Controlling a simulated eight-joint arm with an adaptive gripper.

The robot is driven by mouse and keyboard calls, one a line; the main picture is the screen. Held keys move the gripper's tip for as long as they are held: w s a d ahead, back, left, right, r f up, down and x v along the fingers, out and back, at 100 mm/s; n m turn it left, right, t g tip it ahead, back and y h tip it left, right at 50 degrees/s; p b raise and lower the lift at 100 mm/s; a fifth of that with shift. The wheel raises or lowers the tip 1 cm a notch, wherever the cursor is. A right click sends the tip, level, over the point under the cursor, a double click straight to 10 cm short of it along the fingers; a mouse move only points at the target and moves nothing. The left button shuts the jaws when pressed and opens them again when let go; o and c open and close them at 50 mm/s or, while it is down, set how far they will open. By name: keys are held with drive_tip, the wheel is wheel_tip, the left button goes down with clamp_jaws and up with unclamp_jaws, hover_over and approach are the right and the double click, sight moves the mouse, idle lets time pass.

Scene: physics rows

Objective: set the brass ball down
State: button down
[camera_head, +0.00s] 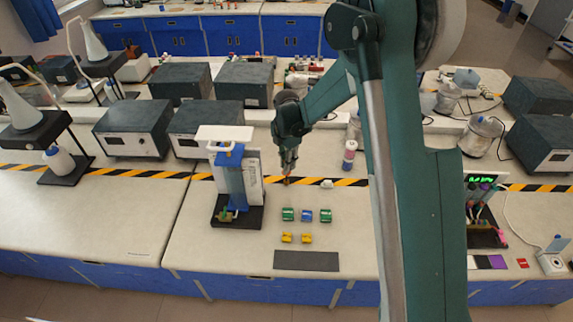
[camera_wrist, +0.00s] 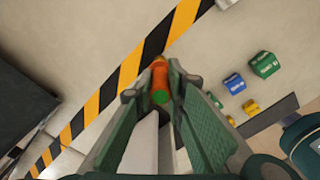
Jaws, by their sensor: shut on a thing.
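My gripper (camera_head: 287,179) is at the back of the bench, over or near the black and yellow tape. In the wrist view its two green fingers (camera_wrist: 160,90) close on a small orange-brown thing, which I take to be the brass ball (camera_wrist: 158,74). The fingers partly hide it, so its full round shape does not show, and a green spot shows at its near end. In the head view only a small brownish bit (camera_head: 286,182) shows at the fingertips. I cannot tell whether it touches the bench.
Green blocks (camera_head: 288,214), a blue block (camera_head: 307,215) and yellow blocks (camera_head: 286,237) stand in front of my gripper. A dark flat mat (camera_head: 306,261) lies at the front edge. A blue and white device (camera_head: 234,178) stands left, a red-and-white bottle (camera_head: 349,155) right.

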drive_tip(key=shift+f+b, duration=0.3)
drive_tip(key=c, duration=2.3)
unclamp_jaws()
drive_tip(key=shift+r, duration=0.1)
wheel_tip(320, 180, up, 12)
drive_tip(key=shift+r+p, duration=0.2)
drive_tip(key=shift+p, duration=0.1)
